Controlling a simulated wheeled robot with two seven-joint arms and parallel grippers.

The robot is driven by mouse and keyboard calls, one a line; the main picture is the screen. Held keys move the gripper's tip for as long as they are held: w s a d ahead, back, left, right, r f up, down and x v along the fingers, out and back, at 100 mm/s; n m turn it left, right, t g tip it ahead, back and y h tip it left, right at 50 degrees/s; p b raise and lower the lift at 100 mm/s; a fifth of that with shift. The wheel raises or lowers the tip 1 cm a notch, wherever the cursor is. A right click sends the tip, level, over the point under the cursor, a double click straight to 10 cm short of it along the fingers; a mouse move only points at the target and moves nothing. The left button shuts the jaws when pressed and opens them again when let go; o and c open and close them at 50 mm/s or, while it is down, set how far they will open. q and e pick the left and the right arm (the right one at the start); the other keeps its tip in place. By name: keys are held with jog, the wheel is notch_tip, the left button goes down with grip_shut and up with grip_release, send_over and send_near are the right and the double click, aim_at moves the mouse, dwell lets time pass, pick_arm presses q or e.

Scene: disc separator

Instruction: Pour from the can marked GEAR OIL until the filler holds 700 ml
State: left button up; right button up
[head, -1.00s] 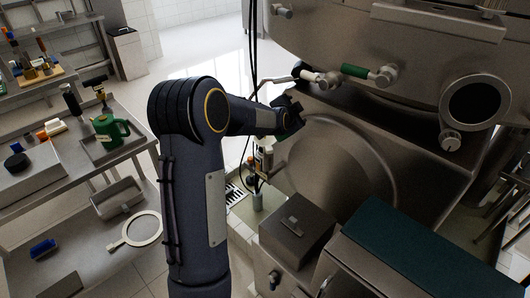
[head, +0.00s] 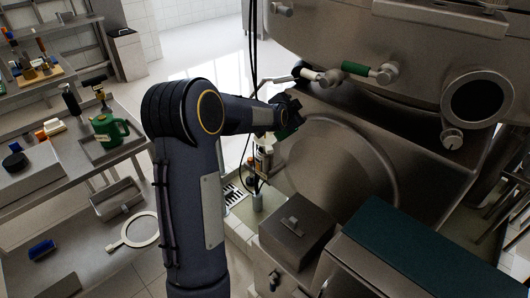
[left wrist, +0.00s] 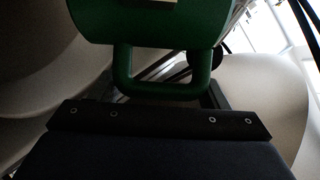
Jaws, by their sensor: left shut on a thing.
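My left gripper (head: 287,112) is shut on the handle of a green can (left wrist: 150,25), in front of the big steel machine. In the left wrist view the can's body fills the top, with its looped handle below; only the edge of a pale label shows, so its marking cannot be read. In the head view only a dark green bit of the held can shows below the gripper. A second green can (head: 106,131) with a pale label stands in a tray on the left bench. The filler and any oil level cannot be made out. My right gripper is not in view.
The steel machine (head: 420,125) fills the right side, with a protruding pipe and valve (head: 354,69) close to the gripper. A steel box (head: 297,230) and a green-topped cover (head: 410,250) stand below. Black cables (head: 254,60) hang just behind the arm.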

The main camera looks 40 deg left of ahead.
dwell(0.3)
pick_arm(q)
jog(key=shift+a+b, duration=0.2)
jog(key=shift+b, duration=0.35)
jog(key=shift+r, duration=0.1)
dwell(0.8)
jog(key=shift+a+n+b, duration=0.1)
jog(key=shift+n+b, duration=0.2)
jog(key=shift+b, duration=0.15)
jog(key=shift+a+h+b, duration=0.1)
jog(key=shift+h+b, duration=0.2)
jog(key=shift+w+r, duration=0.1)
dwell(0.5)
